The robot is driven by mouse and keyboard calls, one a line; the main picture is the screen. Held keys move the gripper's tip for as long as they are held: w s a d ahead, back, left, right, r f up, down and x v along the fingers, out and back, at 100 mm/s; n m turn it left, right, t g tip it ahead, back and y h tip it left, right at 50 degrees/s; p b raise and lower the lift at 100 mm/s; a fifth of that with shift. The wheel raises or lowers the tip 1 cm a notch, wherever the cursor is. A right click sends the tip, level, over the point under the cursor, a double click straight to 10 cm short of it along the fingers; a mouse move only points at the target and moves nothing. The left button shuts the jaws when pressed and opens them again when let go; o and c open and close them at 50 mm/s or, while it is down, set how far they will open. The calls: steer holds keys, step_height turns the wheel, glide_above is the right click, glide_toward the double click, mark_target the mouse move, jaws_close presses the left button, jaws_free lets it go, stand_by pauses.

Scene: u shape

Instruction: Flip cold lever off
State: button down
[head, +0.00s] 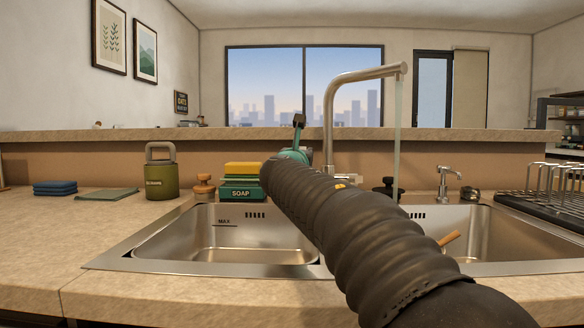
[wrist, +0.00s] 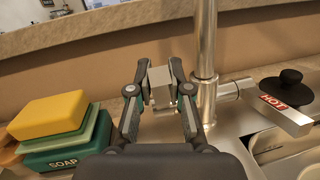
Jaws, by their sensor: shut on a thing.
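The faucet (head: 328,125) stands behind the double sink, and a stream of water (head: 397,130) falls from its spout into the right basin. The faucet's post also shows in the wrist view (wrist: 206,50). A metal lever (wrist: 160,86), left of the post and opposite the hot lever, seems to be the cold lever; its label is not visible. My gripper (wrist: 158,97) is shut on this lever, one finger on each side. In the head view my gripper (head: 299,135) is left of the faucet, and my arm hides the lever. The hot lever (wrist: 286,115) points right, with a red HOT label.
A green soap box (head: 240,194) with sponges stands left of my gripper. A green canister (head: 161,175) and folded cloths (head: 55,187) are farther left. A dark knobbed stopper (head: 388,187) is right of the faucet. A dish rack (head: 555,185) stands at the right.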

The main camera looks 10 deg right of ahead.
stand_by(0.4)
steer(key=c, duration=1.1)
jaws_free()
steer(key=shift+s+a, duration=0.1)
steer(key=shift+s, duration=0.05)
steer(key=v, duration=1.1)
steer(key=shift+s+f, duration=0.1)
steer(key=shift+s, duration=0.3)
